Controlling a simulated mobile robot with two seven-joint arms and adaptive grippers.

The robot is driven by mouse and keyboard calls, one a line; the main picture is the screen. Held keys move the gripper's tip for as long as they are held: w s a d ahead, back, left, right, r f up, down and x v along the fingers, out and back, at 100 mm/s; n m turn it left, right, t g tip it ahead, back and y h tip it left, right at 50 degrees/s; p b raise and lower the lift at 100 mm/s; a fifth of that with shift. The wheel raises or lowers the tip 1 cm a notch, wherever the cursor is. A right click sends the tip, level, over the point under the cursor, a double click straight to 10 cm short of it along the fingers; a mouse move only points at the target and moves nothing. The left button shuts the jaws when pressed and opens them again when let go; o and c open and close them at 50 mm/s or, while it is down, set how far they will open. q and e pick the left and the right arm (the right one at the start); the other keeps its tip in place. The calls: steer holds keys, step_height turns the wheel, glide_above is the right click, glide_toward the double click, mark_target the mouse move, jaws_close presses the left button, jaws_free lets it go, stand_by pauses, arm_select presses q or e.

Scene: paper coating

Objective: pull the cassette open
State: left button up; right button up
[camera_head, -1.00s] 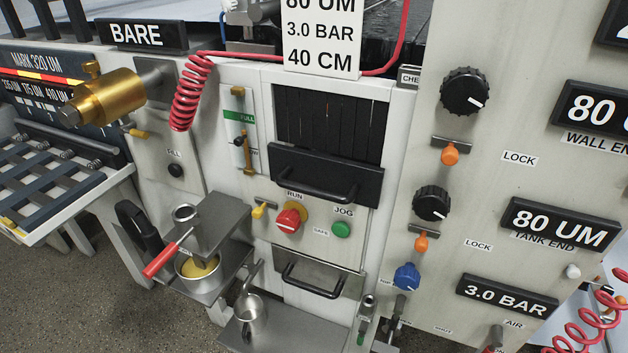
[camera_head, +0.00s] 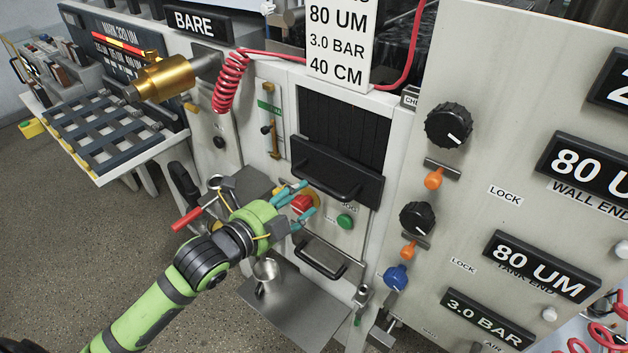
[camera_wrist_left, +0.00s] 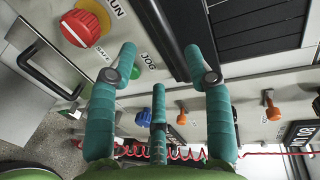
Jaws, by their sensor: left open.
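The black cassette front (camera_head: 303,155), with a bar handle (camera_head: 325,187), sits flush below a dark slatted opening in the machine. My left gripper (camera_head: 304,200) is open and empty, its teal fingers in front of the red button, just below and left of that handle. In the left wrist view the left gripper (camera_wrist_left: 160,60) has its fingertips apart, with the black handle (camera_wrist_left: 157,28) showing between them, farther off. I cannot tell whether either finger touches it. My right gripper is not in view.
A lower drawer with a handle (camera_head: 318,262) is below. A metal jug (camera_head: 266,275) stands on a shelf. Knobs and orange locks (camera_head: 433,179) line the right panel.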

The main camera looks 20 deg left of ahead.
mark_target(314, 185)
arm_select(q)
steer(key=x, duration=0.2)
steer(key=p+x, duration=0.1)
steer(key=x, duration=0.3)
steer(key=shift+r+p, duration=0.35)
steer(key=shift+w+d+f, duration=0.15)
steer(key=shift+w+d, duration=0.05)
steer(key=shift+w, duration=0.15)
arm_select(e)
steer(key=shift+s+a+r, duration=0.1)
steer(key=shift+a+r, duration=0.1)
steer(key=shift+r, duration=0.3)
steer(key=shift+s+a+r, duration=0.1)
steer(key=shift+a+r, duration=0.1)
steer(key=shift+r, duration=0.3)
arm_select(q)
jaws_close()
